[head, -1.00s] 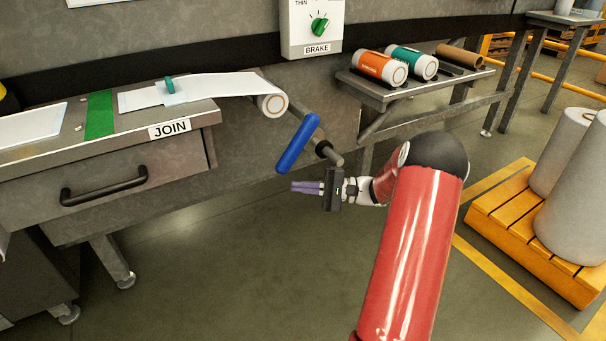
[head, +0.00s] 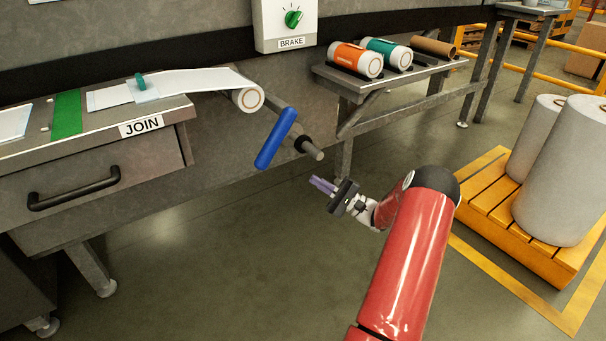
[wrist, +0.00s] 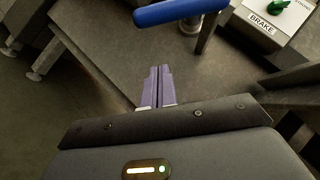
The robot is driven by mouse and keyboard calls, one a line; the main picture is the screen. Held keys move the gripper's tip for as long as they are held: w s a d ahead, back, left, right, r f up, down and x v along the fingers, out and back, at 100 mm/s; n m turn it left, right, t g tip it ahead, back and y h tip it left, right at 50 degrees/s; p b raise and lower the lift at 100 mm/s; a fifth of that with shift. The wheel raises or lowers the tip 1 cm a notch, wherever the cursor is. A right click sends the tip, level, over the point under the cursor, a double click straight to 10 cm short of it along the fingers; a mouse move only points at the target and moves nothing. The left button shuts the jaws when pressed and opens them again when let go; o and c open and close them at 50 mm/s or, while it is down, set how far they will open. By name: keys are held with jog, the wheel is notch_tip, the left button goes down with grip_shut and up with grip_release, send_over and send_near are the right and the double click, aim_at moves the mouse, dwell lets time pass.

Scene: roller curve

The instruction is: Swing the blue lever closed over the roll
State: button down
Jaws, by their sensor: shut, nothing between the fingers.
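The blue lever (head: 276,138) slants down to the left in front of the grey machine, beside a short dark shaft (head: 309,148). It also shows across the top of the wrist view (wrist: 180,11). The white roll (head: 248,98) sits up and left of the lever, with its paper strip running left over the table. The lever is apart from the roll. My gripper (head: 320,184) is shut and empty, below and right of the lever and not touching it. Its purple fingers lie together in the wrist view (wrist: 159,85).
A brake box (head: 285,24) with a green knob is on the machine above. A side shelf (head: 395,75) holds an orange roll, a teal roll and a brown core. A yellow pallet (head: 530,230) with large rolls stands at right. The floor below my gripper is clear.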

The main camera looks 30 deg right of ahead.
jog(key=s+a+r+x, duration=0.1)
jog(key=s+x, duration=0.1)
jog(key=x, duration=1)
jog(key=shift+a+p, duration=0.3)
jog(key=shift+p, duration=0.15)
jog(key=shift+a, duration=0.15)
